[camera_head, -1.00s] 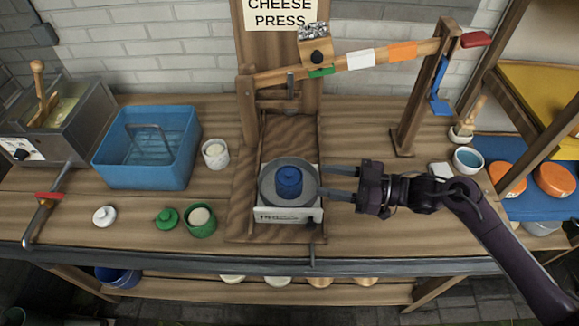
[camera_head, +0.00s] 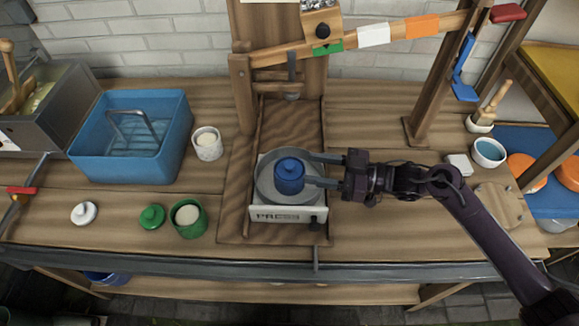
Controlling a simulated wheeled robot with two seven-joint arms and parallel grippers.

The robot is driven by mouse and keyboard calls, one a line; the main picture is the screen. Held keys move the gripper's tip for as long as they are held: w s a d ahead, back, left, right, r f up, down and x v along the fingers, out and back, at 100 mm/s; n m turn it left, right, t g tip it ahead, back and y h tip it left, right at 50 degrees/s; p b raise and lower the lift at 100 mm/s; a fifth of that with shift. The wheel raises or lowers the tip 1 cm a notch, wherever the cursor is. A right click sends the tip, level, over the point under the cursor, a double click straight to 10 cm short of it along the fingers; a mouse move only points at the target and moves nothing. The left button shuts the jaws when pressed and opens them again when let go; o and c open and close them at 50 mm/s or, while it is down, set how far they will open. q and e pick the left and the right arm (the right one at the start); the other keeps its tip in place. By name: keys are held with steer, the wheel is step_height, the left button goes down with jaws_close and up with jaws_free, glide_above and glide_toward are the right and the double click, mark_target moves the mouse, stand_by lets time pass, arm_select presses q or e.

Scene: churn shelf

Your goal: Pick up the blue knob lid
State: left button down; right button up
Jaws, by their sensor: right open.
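The blue knob lid (camera_head: 289,167) sits on a small blue pot (camera_head: 289,184). The pot stands in a grey round pan (camera_head: 264,187) on the white scale (camera_head: 262,213) in the middle of the bench. My right gripper (camera_head: 309,169) comes in from the right and is open. Its fingertips are at the right side of the lid, one towards the back and one near its right edge. I cannot tell whether they touch it. My left gripper is not in view.
The wooden cheese press lever (camera_head: 383,38) slants overhead behind the scale, with its post (camera_head: 440,85) at right. A blue tub (camera_head: 135,165), white cup (camera_head: 207,146), green pot (camera_head: 189,222), green lid (camera_head: 152,216) and white lid (camera_head: 84,213) stand to the left.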

mark_target(294, 166)
steer(key=p+x, duration=0.1)
steer(key=x, duration=0.3)
steer(key=shift+a, duration=0.2)
steer(key=shift+d, duration=0.1)
steer(key=shift+c, duration=0.5)
jaws_close()
